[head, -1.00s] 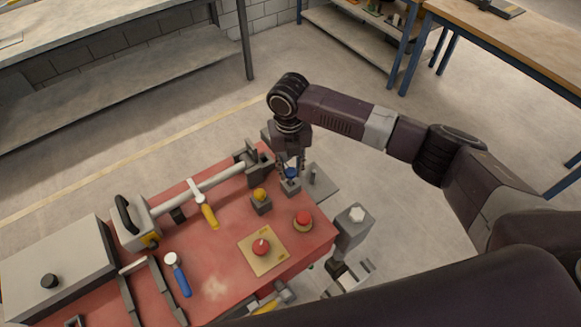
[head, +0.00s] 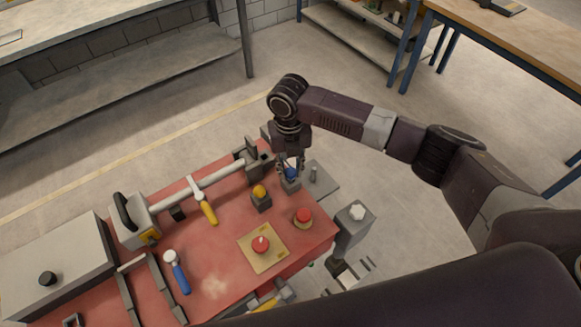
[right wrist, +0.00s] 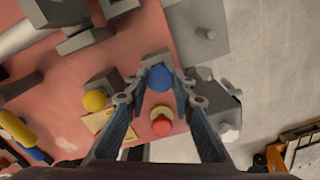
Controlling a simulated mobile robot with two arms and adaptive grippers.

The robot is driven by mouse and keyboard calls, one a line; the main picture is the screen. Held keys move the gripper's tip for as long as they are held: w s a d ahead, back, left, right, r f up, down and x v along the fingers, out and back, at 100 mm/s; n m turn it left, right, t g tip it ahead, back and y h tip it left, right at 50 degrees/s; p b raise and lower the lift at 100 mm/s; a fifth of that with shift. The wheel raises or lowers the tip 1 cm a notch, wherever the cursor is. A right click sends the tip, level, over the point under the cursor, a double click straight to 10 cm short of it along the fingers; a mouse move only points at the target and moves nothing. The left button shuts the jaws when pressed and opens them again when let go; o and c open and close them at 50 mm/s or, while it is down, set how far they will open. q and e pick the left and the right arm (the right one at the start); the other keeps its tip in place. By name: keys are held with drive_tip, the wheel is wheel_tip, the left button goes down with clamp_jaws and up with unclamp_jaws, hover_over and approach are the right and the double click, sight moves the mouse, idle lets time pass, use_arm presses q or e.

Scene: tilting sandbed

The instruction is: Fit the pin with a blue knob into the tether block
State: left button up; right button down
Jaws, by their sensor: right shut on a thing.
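The blue knob (head: 291,173) of the pin is between the fingers of my right gripper (head: 290,167). In the right wrist view the same knob (right wrist: 160,78) sits between the fingertips, which are shut on it. A small grey block (head: 290,186) is right below the knob, at the far right part of the red table. It also shows behind the knob in the right wrist view (right wrist: 155,59). The pin's shaft is hidden, so I cannot tell whether it is in the block. No block is clearly marked as the tether block. My left gripper is not in view.
A yellow knob (head: 259,191) on a grey block stands left of the gripper. Red buttons (head: 303,215) (head: 261,244) are nearer. A grey plate with a peg (head: 314,176) lies just right. A grey clamp and bar (head: 215,178) run along the back edge.

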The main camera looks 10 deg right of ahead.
drive_tip(key=shift+s+f, duration=0.1)
drive_tip(key=shift+f, duration=0.3)
drive_tip(key=c, duration=1.5)
unclamp_jaws()
drive_tip(key=shift+c, duration=0.2)
drive_tip(key=shift+o, duration=0.5)
drive_tip(key=o, duration=0.4)
drive_tip(key=shift+c, duration=0.2)
